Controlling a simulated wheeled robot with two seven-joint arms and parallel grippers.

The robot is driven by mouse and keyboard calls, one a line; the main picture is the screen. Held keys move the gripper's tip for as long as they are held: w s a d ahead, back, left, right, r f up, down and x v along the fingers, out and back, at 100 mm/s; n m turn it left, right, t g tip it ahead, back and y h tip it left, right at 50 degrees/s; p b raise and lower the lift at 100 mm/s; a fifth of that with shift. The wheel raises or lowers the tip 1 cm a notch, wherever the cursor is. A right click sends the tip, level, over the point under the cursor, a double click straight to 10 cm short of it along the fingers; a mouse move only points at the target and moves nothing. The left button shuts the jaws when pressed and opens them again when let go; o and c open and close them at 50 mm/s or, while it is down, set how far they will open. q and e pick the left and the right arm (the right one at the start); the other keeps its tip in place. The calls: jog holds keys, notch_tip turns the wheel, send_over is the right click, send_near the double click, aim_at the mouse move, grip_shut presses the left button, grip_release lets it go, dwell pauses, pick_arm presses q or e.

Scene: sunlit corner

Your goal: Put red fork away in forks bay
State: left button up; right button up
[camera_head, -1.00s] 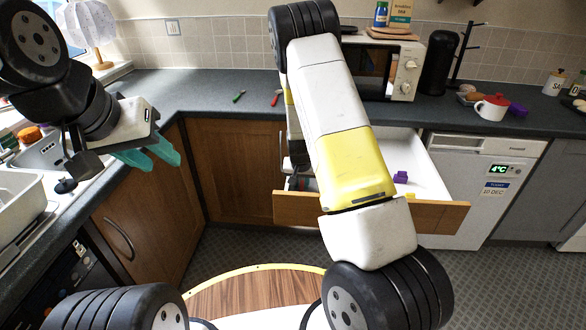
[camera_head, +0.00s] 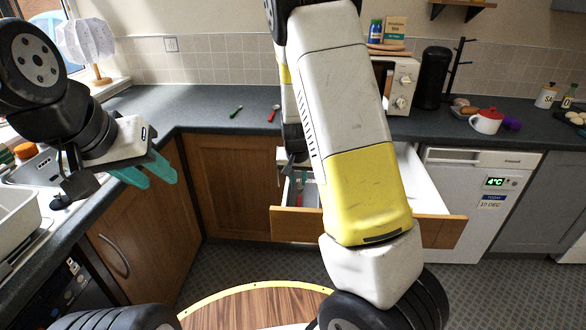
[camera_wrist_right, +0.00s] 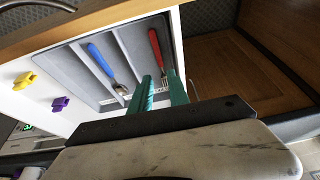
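In the right wrist view, a red-handled fork (camera_wrist_right: 154,47) lies in a narrow bay of the grey cutlery tray (camera_wrist_right: 77,75) inside the open drawer. Its metal end is close to the fingertips and partly hidden. A blue-handled utensil (camera_wrist_right: 100,59) lies in a neighbouring bay. My right gripper (camera_wrist_right: 162,82) is over the tray, with a gap between its teal fingers and nothing clearly held. In the head view, the red handle (camera_head: 304,178) shows in the drawer beside my right arm, which hides much of it. My left gripper (camera_head: 150,172) is open and empty over the left counter edge.
The drawer front (camera_head: 297,224) sticks out from the cabinets. A yellow block (camera_wrist_right: 25,80) and a purple block (camera_wrist_right: 61,103) lie in the drawer outside the tray.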

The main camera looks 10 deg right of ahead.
jog(key=s+a+r+n+y, duration=0.1)
jog(key=s+r+y, duration=0.1)
jog(key=s+r, duration=0.6)
jog(key=s+a+r+n+y, duration=0.15)
jog(key=s+r, duration=0.35)
jog(key=r, duration=0.5)
jog(key=s+r+t, duration=0.1)
jog(key=s+r, duration=0.2)
jog(key=s, duration=0.4)
jog(key=s+r+n+t, duration=0.1)
jog(key=s+r, duration=0.3)
jog(key=s, duration=0.3)
jog(key=shift+s+d, duration=0.2)
jog(key=shift+s, duration=0.2)
